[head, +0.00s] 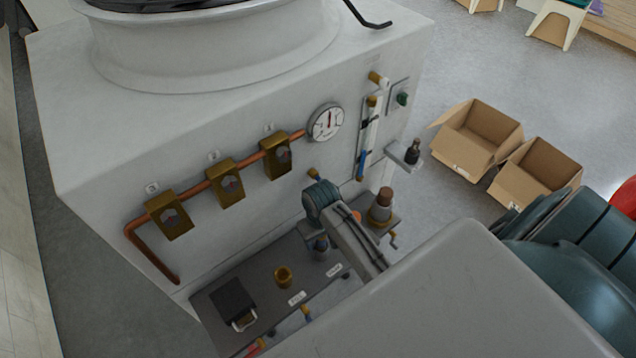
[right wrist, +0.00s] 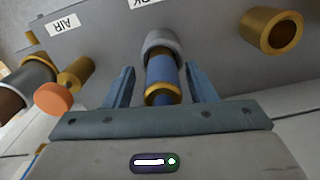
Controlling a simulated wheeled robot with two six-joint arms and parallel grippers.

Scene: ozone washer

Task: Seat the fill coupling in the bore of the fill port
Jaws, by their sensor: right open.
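The fill coupling, a blue cylinder with a brass end (right wrist: 160,72), stands in a grey collar (right wrist: 162,42) beside the PARK label in the right wrist view. My right gripper (right wrist: 160,84) is open, with one finger on each side of the coupling and a visible gap at both. In the head view, my right gripper (head: 320,243) is over the shelf, and my arm hides much of this spot. The fill port, a brass ring with an open bore (head: 283,277), is on the shelf by the FILL label. It also shows at upper right in the right wrist view (right wrist: 272,31). My left gripper is not in view.
A black block with a pale handle (head: 234,303) sits on the shelf left of the fill port. A brown-topped brass fitting (head: 381,208) stands to the right of my gripper. Copper piping with brass gauges (head: 230,182) runs along the machine wall above the shelf.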

